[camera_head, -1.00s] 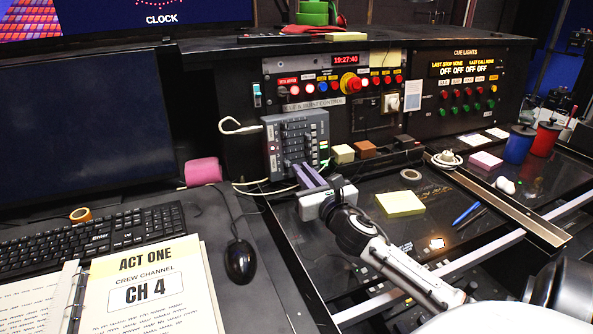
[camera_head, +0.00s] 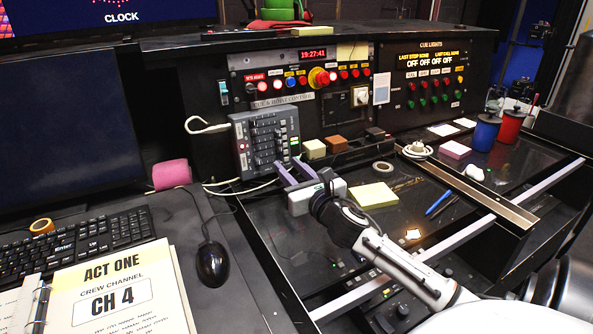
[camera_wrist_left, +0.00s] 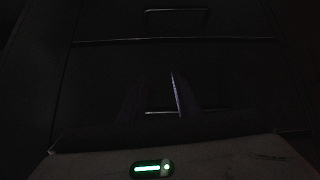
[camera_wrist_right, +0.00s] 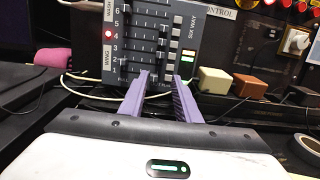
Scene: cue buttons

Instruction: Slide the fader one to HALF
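The grey fader panel (camera_head: 262,145) stands tilted against the console and also shows in the right wrist view (camera_wrist_right: 150,35). Its rows are numbered, with 1 at the bottom. The row of fader one (camera_wrist_right: 130,72) is at the panel's lower edge, close to my fingertips, and its knob position cannot be told. My right gripper (camera_head: 288,170) is just in front of the panel's lower right corner. Its purple fingers (camera_wrist_right: 161,76) are apart with nothing between them. Whether they touch the panel is unclear. My left gripper (camera_wrist_left: 158,78) shows only in its dark wrist view, fingers apart and empty.
White cables (camera_head: 235,185) run beside and below the panel. Small blocks (camera_head: 315,148) stand to its right. A yellow note pad (camera_head: 372,194) and a tape roll (camera_head: 383,167) lie on the desk. A mouse (camera_head: 212,262) and keyboard (camera_head: 75,245) are at left.

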